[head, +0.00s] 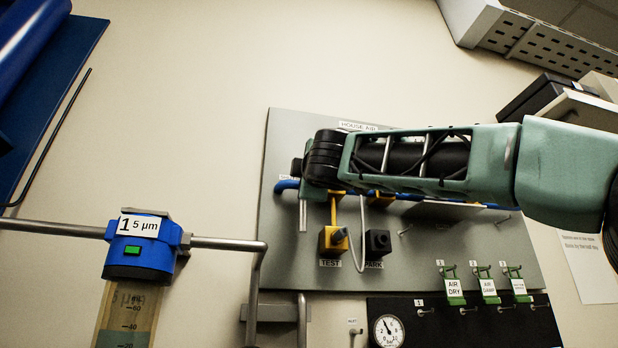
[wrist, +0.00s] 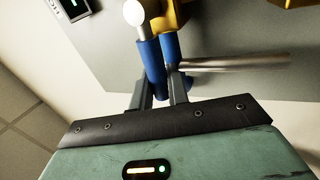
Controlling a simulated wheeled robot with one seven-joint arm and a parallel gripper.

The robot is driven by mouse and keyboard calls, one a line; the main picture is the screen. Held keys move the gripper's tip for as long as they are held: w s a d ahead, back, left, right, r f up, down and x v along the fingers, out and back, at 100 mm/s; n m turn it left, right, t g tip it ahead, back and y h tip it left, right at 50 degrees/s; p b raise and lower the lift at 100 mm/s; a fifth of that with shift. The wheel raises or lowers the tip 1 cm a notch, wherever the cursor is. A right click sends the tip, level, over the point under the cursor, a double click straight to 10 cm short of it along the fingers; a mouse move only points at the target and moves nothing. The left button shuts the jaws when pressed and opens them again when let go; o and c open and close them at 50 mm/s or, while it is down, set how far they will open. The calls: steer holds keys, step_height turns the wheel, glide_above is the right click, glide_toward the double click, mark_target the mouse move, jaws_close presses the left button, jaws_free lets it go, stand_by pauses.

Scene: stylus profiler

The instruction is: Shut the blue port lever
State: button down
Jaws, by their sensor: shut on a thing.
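In the wrist view the blue lever (wrist: 151,62) stands between the two dark fingers of my gripper (wrist: 160,82), which is shut on it. A second blue piece (wrist: 171,48) lies right beside it, and both run up to a yellow body (wrist: 172,14). A pale round end (wrist: 134,12) shows above the lever. In the head view a blue piece (head: 287,185) sticks out to the left of my wrist, in front of the grey panel. My arm hides most of the lever and my fingers there.
Below my wrist, the grey panel (head: 480,250) carries a yellow TEST block (head: 333,240) and a black PARK block (head: 377,243). A gauge (head: 388,330) and several green tags (head: 453,285) are lower down. A blue-capped filter (head: 140,246) and metal pipe (head: 225,243) stand at left.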

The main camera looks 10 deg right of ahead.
steer(key=shift+f+n+y, duration=0.3)
steer(key=shift+n+y, duration=0.1)
steer(key=shift+n, duration=0.2)
steer(key=shift+w, duration=0.1)
steer(key=c, duration=1.4)
jaws_free()
steer(key=b+v, duration=0.8)
steer(key=v, duration=0.9)
steer(key=shift+s, duration=0.3)
